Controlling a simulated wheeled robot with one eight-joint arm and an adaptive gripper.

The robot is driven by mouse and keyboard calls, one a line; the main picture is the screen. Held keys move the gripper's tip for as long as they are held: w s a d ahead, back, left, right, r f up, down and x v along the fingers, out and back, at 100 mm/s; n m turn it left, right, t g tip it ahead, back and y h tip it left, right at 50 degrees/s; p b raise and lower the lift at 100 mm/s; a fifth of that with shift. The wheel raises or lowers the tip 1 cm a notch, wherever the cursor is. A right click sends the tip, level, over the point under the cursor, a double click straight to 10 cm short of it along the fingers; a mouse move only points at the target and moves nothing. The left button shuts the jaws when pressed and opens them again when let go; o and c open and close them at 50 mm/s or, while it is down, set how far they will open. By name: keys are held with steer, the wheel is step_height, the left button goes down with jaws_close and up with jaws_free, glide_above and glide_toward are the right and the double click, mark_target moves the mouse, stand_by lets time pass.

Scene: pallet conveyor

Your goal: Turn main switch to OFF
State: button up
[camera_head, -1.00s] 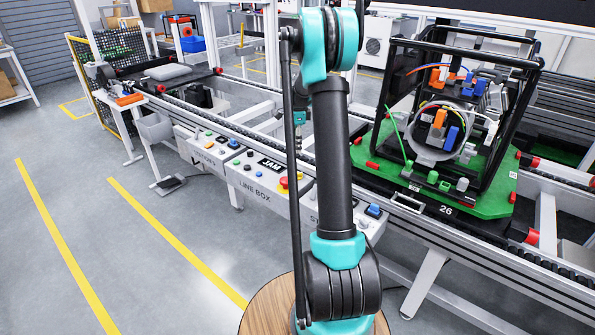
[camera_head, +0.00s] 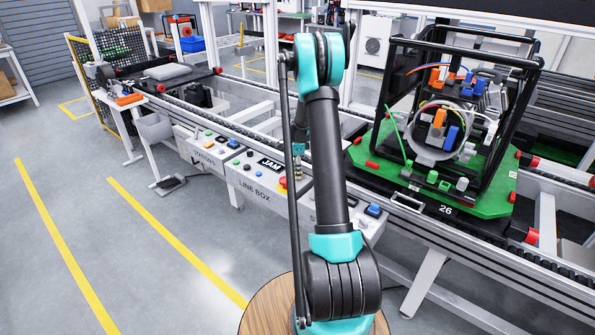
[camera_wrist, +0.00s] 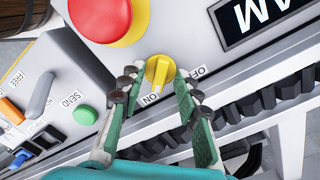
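The main switch is a yellow rotary knob (camera_wrist: 158,71) on the light grey panel of the line box, in the wrist view. Its handle points toward the ON label (camera_wrist: 151,98); the OFF label (camera_wrist: 198,72) lies to its right. My gripper (camera_wrist: 158,83) is open, with one green, dark-tipped finger on each side of the knob. Small gaps seem to show between fingertips and knob; contact is not clear.
A large red button on a yellow base (camera_wrist: 101,18) sits close above left of the knob. The JAM display (camera_wrist: 250,18) is at upper right. A green SEND button (camera_wrist: 85,115) and a grey lever (camera_wrist: 41,94) are at left. The conveyor rail (camera_wrist: 235,106) runs below right.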

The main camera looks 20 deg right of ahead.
jaws_close()
steer(key=shift+n, duration=0.4)
steer(key=n, duration=0.8)
steer(key=shift+n, duration=0.3)
steer(key=n, duration=0.4)
steer(key=shift+n, duration=2.1)
